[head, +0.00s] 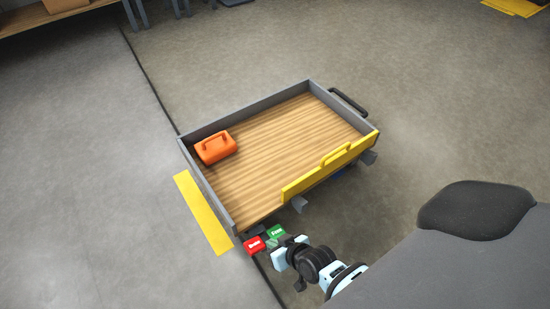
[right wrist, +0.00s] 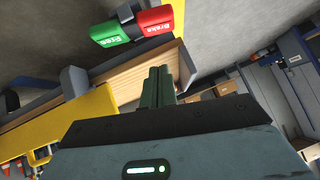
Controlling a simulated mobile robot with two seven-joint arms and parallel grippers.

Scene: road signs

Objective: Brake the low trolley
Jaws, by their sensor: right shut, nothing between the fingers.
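The low trolley (head: 310,126) has a wooden deck, grey side walls and a yellow front flap. At its near left corner sit a red pedal marked Brake (head: 254,245) and a green pedal marked Free (head: 275,232). In the right wrist view the red pedal (right wrist: 158,20) and the green pedal (right wrist: 110,33) lie side by side beyond my fingertips. My right gripper (head: 277,248) is shut and empty, just on the near side of the green pedal; its closed fingers also show in the right wrist view (right wrist: 158,80). I cannot tell whether it touches a pedal. My left gripper is out of view.
An orange toolbox (head: 215,147) stands on the deck's left side. A black handle (head: 348,101) juts from the far right end. A yellow floor strip (head: 203,213) lies beside the left wall. A wooden bench (head: 25,19) stands at the far left. The floor around the trolley is largely clear.

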